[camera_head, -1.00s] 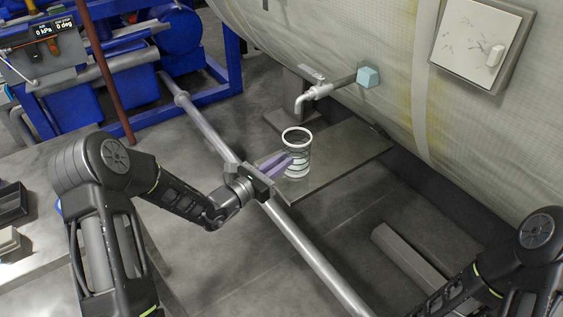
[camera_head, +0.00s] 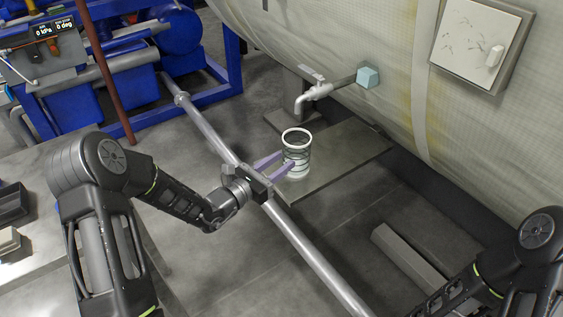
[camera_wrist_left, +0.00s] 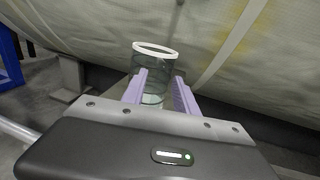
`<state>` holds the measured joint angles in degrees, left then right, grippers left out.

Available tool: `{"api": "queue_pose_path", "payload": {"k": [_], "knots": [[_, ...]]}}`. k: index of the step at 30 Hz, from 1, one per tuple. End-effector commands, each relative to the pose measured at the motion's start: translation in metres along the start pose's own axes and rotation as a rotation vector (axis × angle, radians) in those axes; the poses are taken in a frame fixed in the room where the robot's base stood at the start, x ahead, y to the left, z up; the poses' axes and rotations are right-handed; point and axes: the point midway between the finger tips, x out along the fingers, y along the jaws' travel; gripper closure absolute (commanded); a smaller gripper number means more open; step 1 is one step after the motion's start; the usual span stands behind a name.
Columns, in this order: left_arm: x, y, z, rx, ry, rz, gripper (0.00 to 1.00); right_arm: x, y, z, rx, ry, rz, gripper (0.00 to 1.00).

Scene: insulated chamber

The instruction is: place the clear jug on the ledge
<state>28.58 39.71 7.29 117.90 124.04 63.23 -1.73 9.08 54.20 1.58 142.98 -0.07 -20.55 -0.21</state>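The clear jug (camera_head: 297,145), see-through with a white rim and dark bands, stands upright on the grey ledge (camera_head: 345,152) near its left end. It also shows in the left wrist view (camera_wrist_left: 153,66). My left gripper (camera_head: 287,160) is at the jug's left side with its purple fingers spread. In the left wrist view the fingers (camera_wrist_left: 160,80) lie on either side of the jug's lower part, with a gap at the right finger. The left finger overlaps the jug's edge; I cannot tell whether it touches. My right gripper is out of view; only part of that arm shows.
A metal tap (camera_head: 312,95) juts from the insulated chamber wall (camera_head: 330,45) behind the jug. A long grey pipe (camera_head: 310,252) runs diagonally beneath my left wrist. The ledge to the jug's right is bare. A grey beam (camera_head: 410,257) lies lower right.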

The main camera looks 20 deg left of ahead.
Motion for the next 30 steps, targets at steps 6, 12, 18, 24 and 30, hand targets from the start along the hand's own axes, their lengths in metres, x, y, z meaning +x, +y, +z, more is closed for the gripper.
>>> {"api": "queue_pose_path", "payload": {"k": [6, 12, 18, 24, 30], "knots": [[-0.036, 0.002, -0.001, 0.000, 0.002, 0.005, 0.65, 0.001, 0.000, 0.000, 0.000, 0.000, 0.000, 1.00], [-0.063, 0.001, -0.001, 0.000, 0.002, 0.003, 0.65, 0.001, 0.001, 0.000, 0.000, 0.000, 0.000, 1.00], [-0.069, 0.000, 0.000, 0.000, 0.000, 0.001, 0.65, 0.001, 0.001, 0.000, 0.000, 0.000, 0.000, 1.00], [-0.069, 0.000, -0.001, 0.000, 0.000, 0.001, 0.65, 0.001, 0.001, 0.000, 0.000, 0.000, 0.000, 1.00], [-0.068, 0.000, -0.001, 0.000, 0.000, 0.001, 0.65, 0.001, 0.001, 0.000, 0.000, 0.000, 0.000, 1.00]]}}
